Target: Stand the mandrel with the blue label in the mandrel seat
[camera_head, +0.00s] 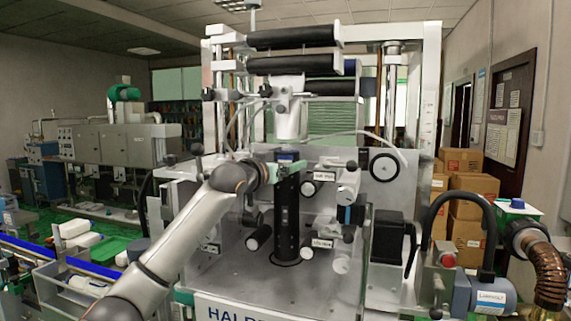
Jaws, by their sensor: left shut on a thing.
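A tall black cylindrical mandrel (287,222) is upright in the middle of the machine. A small blue patch, perhaps its label, shows at its top. My left gripper (284,170) comes in from the left and is shut on the mandrel near its upper end. The mandrel's lower end is at a dark round ring, seemingly the mandrel seat (286,263), on the machine's metal deck. I cannot tell whether it rests fully in the seat or is just above it. My right gripper is not in view.
Labelled rollers (318,188) stick out just right of the mandrel, and another black-ended roller (259,237) is close on its left. A clear guard panel (362,265) stands at the right of the deck. The front of the metal deck (275,287) is bare.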

